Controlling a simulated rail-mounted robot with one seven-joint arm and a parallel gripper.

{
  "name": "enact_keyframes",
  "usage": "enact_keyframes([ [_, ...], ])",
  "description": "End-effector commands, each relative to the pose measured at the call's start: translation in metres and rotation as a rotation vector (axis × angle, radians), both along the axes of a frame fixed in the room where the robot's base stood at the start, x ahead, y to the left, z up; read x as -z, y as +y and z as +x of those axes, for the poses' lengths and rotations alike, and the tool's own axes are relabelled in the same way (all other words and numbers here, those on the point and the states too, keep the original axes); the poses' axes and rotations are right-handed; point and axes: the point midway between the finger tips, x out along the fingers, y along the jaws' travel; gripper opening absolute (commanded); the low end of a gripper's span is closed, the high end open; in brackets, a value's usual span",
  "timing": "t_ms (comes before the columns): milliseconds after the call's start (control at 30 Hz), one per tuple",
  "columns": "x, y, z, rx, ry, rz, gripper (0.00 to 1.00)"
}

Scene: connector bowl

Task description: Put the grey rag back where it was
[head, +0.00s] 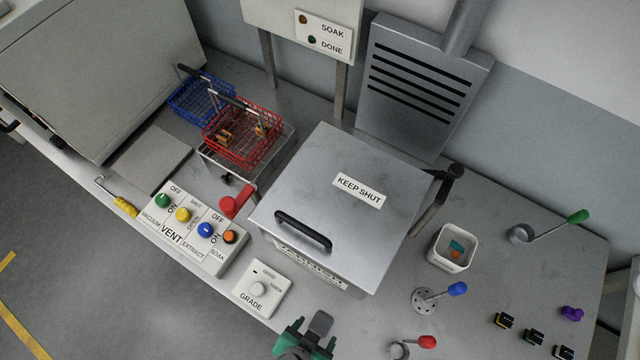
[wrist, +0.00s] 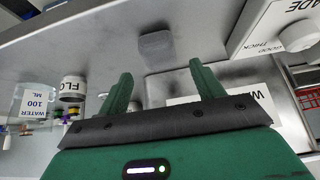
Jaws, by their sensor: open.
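The grey rag (head: 320,322) looks like a small dark grey folded pad at the front of the bench, below the GRADE box in the head view. In the wrist view the grey rag (wrist: 155,48) lies on the grey surface just beyond my fingertips, roughly between their lines. My gripper (head: 313,336) is at the bottom edge of the head view, close beside the rag. Its green fingers (wrist: 160,70) are spread apart in the wrist view with nothing between them. Whether a finger touches the rag cannot be told.
The GRADE box (head: 264,289) and the KEEP SHUT lidded tank (head: 335,225) stand behind the rag. A red-handled ladle (head: 398,349) lies to its right. A jar (wrist: 72,88) and a water beaker (wrist: 36,101) show at left in the wrist view.

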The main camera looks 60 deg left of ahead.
Motion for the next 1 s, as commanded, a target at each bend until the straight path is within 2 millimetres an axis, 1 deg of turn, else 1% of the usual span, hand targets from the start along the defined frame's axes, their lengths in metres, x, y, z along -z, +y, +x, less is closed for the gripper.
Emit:
enact_keyframes([
  [33,-0.013,-0.003,-0.007,-0.001,0.001,-0.001,0.67],
  [100,-0.027,-0.007,-0.015,0.0,0.0,-0.002,0.67],
  [200,-0.043,-0.011,-0.025,-0.002,0.0,-0.001,0.67],
  [300,-0.052,-0.014,-0.031,-0.001,0.001,-0.001,0.67],
  [467,-0.058,-0.015,-0.034,-0.001,0.0,0.0,0.67],
  [1000,-0.057,-0.015,-0.034,-0.001,0.0,0.0,0.67],
])
